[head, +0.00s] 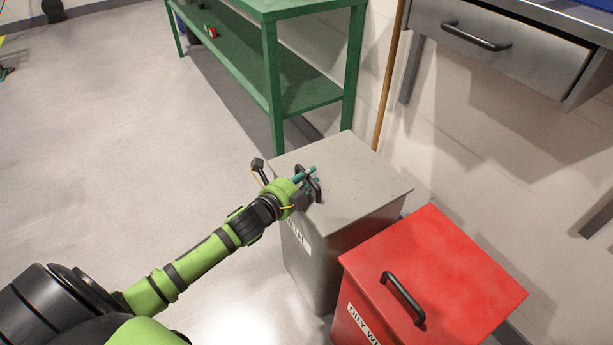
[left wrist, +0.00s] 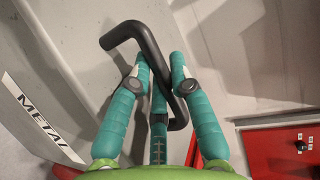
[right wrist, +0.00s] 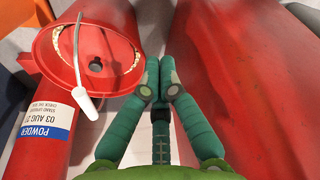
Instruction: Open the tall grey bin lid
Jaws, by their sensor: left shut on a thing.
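The tall grey bin (head: 314,262) stands beside the red bin, with a white label on its front that reads METAL in the left wrist view (left wrist: 42,118). Its flat grey lid (head: 355,180) lies on top and looks closed. A black bar handle (head: 313,181) is on the lid's near left part; it also shows in the left wrist view (left wrist: 150,45). My left gripper (head: 309,177) is shut on this handle, with its teal fingers on both sides of the bar (left wrist: 165,75). My right gripper (right wrist: 160,75) is shut and empty, outside the head view.
A red bin (head: 440,270) with a black handle stands close to the right. A green shelf (head: 310,85) and a wooden pole (head: 390,75) are behind. A steel drawer (head: 500,50) is at upper right. In the right wrist view, a red cylinder labelled POWDER (right wrist: 45,135) is left of my fingers.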

